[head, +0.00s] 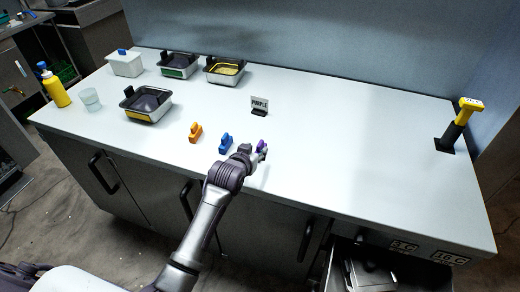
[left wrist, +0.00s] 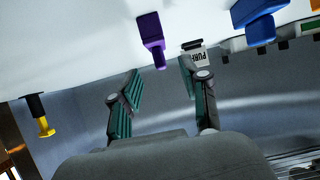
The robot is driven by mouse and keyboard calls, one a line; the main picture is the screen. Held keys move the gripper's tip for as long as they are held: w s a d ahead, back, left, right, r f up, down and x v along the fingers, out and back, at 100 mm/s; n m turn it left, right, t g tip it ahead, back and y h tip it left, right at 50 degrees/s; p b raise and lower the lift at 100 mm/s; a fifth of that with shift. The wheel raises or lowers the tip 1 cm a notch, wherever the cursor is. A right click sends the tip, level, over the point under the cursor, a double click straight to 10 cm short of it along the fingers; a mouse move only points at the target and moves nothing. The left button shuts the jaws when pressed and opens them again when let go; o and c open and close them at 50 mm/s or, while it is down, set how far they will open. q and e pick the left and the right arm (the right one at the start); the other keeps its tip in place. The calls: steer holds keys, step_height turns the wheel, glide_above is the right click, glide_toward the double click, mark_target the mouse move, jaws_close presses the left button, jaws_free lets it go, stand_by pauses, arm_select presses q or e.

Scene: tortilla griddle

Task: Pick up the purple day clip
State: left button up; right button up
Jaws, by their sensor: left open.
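The purple day clip (head: 262,146) stands on the white counter, near its front edge, to the right of the blue clip. My left gripper (head: 254,152) is right beside it in the head view and partly covers it. In the left wrist view the purple clip (left wrist: 151,38) is ahead of the open fingers (left wrist: 163,88), with its lower end near the gap between them. The gripper is open and nothing is held in it. My right gripper is not in view.
A blue clip (head: 226,142) and an orange clip (head: 195,132) stand to the left. A small PURPLE sign (head: 259,105) stands behind. Several containers are at the back left; a yellow-black device (head: 459,124) is at the right. The counter's right half is mostly clear.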

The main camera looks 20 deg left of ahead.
mark_target(259, 146)
arm_select(q)
steer(key=shift+p+x, duration=0.55)
steer(key=shift+x, duration=2.25)
steer(key=shift+r, duration=0.25)
jaws_close()
